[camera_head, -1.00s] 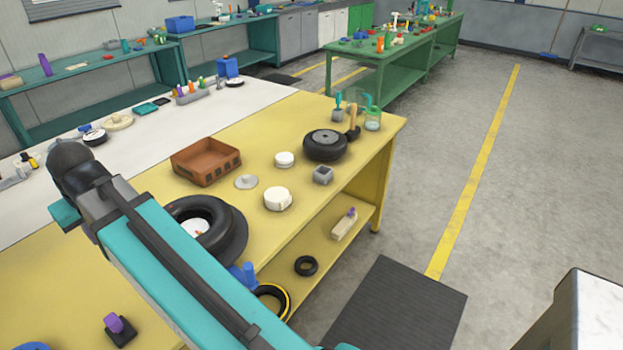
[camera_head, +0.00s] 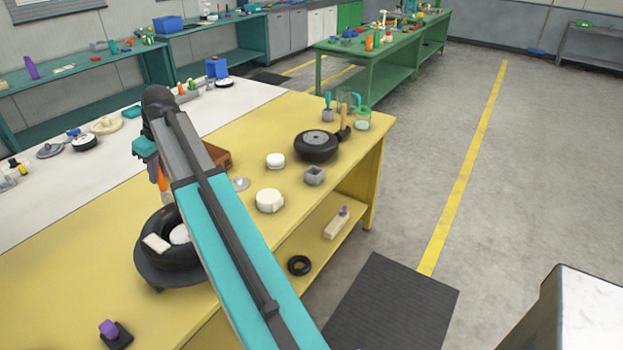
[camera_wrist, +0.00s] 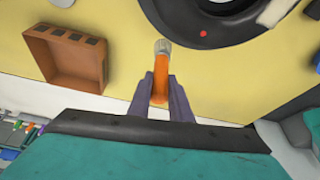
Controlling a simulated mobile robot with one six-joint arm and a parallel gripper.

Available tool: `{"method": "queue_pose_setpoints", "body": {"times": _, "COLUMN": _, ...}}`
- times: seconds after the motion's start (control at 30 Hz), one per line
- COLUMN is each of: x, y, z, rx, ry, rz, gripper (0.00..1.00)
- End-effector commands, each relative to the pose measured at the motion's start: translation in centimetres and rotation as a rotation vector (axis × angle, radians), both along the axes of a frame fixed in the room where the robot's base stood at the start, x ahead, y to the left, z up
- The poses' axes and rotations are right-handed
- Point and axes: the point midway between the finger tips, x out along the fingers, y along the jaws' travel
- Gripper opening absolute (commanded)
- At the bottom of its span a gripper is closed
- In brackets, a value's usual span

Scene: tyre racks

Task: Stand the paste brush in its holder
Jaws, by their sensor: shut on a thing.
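My gripper (camera_wrist: 161,92) is shut on an orange-handled brush (camera_wrist: 161,75) with a pale grey end, which I take to be the paste brush. In the head view the brush (camera_head: 162,180) hangs below the arm's end, pale end down, above the yellow table near the tyre. A small grey square open-topped box (camera_head: 315,177), probably the holder, stands on the table to the right, apart from my gripper. It looks empty. The wrist view does not show this box.
A black tyre (camera_head: 152,228) lies behind my arm, with a pale block on it. A brown tray (camera_wrist: 68,57) is partly hidden in the head view. A white round tub (camera_head: 269,201), a small wheel (camera_head: 316,147) and a glass jar (camera_head: 362,119) stand around the box.

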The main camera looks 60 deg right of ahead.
Motion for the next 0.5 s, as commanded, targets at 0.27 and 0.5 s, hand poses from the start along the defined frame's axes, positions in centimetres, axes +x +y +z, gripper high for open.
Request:
{"method": "queue_pose_setpoints", "body": {"times": 0.27, "x": -1.8, "y": -9.5, "z": 0.3, "rx": 0.000, "ry": -0.002, "rz": -0.081, "gripper": 0.00}}
{"method": "queue_pose_setpoints", "body": {"times": 0.5, "x": -4.9, "y": -17.9, "z": 0.2, "rx": 0.000, "ry": -0.003, "rz": -0.165, "gripper": 0.00}}
